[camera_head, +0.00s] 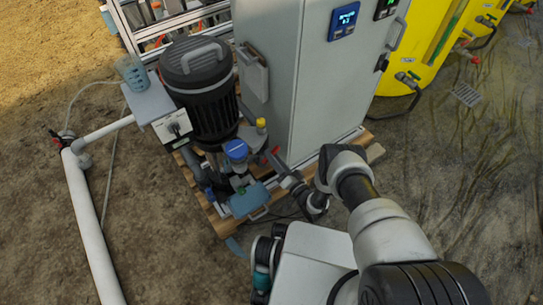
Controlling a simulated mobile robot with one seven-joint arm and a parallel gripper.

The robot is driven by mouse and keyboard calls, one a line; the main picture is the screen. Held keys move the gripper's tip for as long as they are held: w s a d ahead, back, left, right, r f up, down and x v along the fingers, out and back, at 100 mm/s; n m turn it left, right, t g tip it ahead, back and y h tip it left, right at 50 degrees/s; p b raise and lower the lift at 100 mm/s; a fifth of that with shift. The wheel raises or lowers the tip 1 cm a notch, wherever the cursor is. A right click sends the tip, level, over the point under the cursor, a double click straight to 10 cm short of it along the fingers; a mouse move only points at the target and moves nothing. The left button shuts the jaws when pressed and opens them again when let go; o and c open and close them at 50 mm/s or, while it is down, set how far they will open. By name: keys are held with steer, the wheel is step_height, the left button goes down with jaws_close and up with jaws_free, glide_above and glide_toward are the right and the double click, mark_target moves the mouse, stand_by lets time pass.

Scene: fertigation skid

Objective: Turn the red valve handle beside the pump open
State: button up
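The black pump (207,100) with a grey top handle stands on a wooden pallet beside the grey cabinet. A small red valve handle (275,151) shows low between the pump and the cabinet, near a blue-capped part (236,150). My arm reaches in from the lower right and bends down beside the cabinet. My gripper (281,165) points up and left, with its tip close to the red handle. I cannot tell whether they touch. The fingers are too small and dark to show whether they are open or shut.
The grey cabinet (270,110) stands close beside my arm. A grey-blue box (249,200) sits at the pallet's front. A white pipe (88,220) with another red handle (53,133) lies at left. Yellow tanks (415,60) stand at the back right. Open ground lies at right.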

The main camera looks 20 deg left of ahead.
jaws_close()
steer(key=shift+n, duration=0.4)
steer(key=n, duration=0.9)
steer(key=shift+n, duration=0.5)
